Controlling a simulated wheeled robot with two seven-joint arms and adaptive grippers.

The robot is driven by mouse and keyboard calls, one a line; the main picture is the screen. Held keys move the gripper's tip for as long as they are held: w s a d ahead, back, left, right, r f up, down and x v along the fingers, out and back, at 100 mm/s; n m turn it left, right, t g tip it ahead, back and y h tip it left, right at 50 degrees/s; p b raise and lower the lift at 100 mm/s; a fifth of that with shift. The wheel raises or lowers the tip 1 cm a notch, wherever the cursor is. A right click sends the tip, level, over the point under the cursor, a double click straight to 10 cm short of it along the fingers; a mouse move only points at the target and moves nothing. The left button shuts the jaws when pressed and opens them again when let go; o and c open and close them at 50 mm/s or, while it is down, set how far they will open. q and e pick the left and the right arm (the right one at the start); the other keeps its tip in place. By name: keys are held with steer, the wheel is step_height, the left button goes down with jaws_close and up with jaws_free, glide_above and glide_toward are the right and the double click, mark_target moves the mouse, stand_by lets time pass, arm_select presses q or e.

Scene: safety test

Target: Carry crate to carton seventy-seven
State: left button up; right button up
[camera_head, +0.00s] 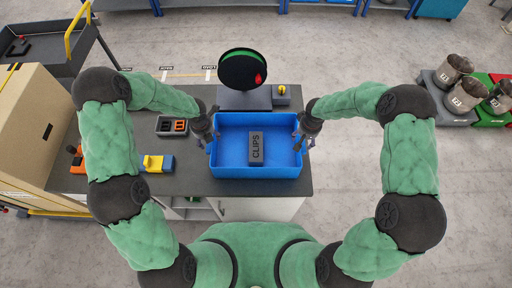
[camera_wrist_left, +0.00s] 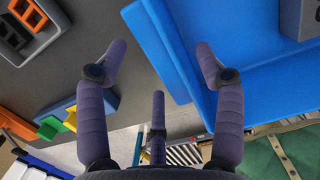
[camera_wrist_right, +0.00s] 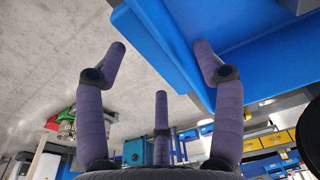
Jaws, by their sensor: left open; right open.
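A blue open crate (camera_head: 257,186) sits on the dark worktop in the head view, with a grey block (camera_head: 257,147) marked CLIPS inside. My left gripper (camera_head: 212,140) is at the crate's left wall. In the left wrist view its fingers (camera_wrist_left: 162,46) are spread on either side of the blue wall (camera_wrist_left: 160,35). My right gripper (camera_head: 305,140) is at the right wall. In the right wrist view its fingers (camera_wrist_right: 160,46) are likewise spread around the wall (camera_wrist_right: 150,38). Both are open. No carton with a readable seventy-seven shows.
A black disc with a green stripe (camera_head: 243,69) stands behind the crate. A bin of orange parts (camera_head: 172,126) and a yellow-and-blue item (camera_head: 158,163) lie left. A large tan box (camera_head: 32,125) is further left. Metal buckets (camera_head: 466,95) stand at right; open floor lies between.

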arm_select(q)
steer(key=shift+w+f, duration=0.1)
steer(key=shift+f, duration=0.8)
arm_select(e)
steer(key=shift+w+f, duration=0.15)
steer(key=shift+f, duration=0.7)
arm_select(q)
jaws_close()
arm_select(e)
jaws_close()
steer(key=shift+r, duration=0.1)
